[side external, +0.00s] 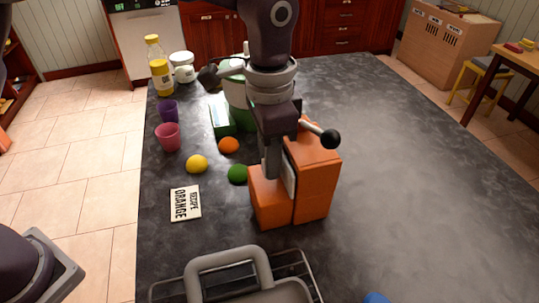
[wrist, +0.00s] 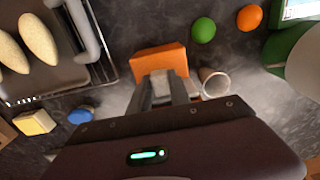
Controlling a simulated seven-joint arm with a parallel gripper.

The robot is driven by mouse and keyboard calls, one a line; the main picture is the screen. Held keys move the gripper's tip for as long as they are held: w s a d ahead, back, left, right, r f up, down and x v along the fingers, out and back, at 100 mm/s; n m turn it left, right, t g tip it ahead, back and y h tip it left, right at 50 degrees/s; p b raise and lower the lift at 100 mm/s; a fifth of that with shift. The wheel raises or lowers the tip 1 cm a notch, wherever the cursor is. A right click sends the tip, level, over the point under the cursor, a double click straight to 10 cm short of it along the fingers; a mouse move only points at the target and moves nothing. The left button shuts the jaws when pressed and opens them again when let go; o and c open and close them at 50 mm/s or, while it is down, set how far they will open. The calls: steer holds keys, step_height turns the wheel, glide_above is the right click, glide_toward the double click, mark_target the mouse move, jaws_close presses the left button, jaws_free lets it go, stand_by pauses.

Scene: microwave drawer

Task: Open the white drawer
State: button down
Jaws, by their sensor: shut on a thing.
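I cannot pick out a white drawer in either view. My gripper (side external: 270,174) points down at the top of an orange box-shaped appliance (side external: 316,182). The appliance has an orange front block (side external: 272,205), a pale panel (side external: 290,176) behind it, and a lever (side external: 318,130) with a black ball end. In the wrist view my gripper (wrist: 162,80) reaches to the orange block (wrist: 160,58). The fingers are shut on part of that block, with a pale strip between them. The exact grip is partly hidden by the fingers.
A lemon (side external: 197,164), a lime (side external: 237,174), an orange (side external: 228,145), cups (side external: 168,137) and a recipe card (side external: 185,203) lie left. A green-white appliance (wrist: 295,60) is near.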

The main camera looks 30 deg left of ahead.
stand_by(0.3)
steer(key=s+a, duration=0.7)
steer(key=shift+r, duration=0.1)
steer(key=c, duration=1.2)
jaws_free()
step_height(320, 180, up, 7)
